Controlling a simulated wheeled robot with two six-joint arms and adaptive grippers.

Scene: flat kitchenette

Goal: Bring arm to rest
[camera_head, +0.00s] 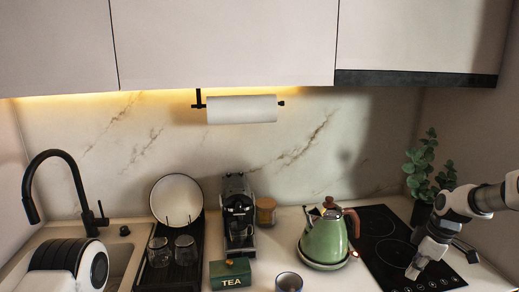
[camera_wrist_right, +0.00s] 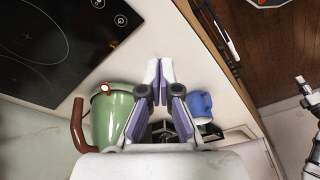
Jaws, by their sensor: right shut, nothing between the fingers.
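My right arm comes in from the right edge of the head view. Its gripper (camera_head: 414,270) is over the right part of the black cooktop, pointing down. In the right wrist view my right gripper (camera_wrist_right: 159,72) has its two light fingertips together, with nothing between them. My left gripper does not show in either view.
A green kettle (camera_head: 325,240) stands on its base left of the cooktop (camera_head: 378,222). A blue cup (camera_head: 289,282), a green tea box (camera_head: 230,274), a coffee machine (camera_head: 238,215) and a drying rack with two glasses (camera_head: 185,250) are further left. A plant (camera_head: 428,165) stands behind my right arm.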

